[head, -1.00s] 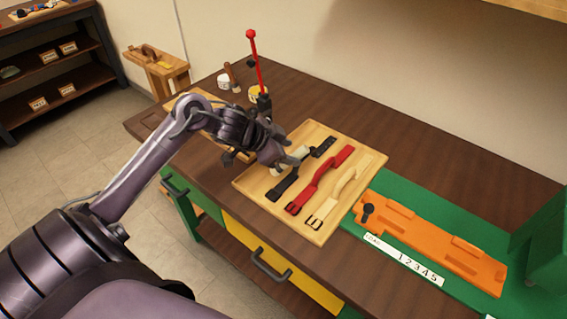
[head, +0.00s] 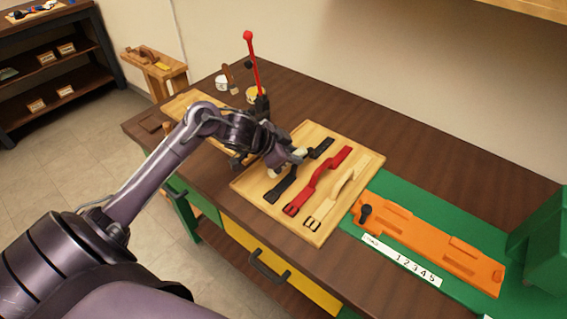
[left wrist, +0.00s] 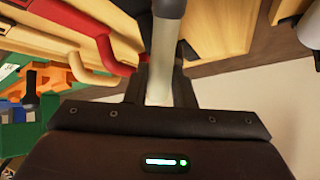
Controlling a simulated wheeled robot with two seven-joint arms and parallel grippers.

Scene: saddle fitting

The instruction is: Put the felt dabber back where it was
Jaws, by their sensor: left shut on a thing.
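My left gripper (head: 285,160) is shut on the felt dabber, above the left side of the wooden tray (head: 318,236). In the left wrist view the dabber (left wrist: 162,65) is a pale cylinder with a grey end, held between the dark fingers (left wrist: 160,95). In the head view the gripper hides most of it. The gripper also covers the middle of the black strap (head: 281,189). My right gripper is not in view.
A red strap (head: 322,180) and a cream strap (head: 335,195) lie on the tray. A red-handled lever (head: 254,65) stands behind the gripper, near small pots (head: 222,83). An orange fixture (head: 430,240) lies on the green mat at right.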

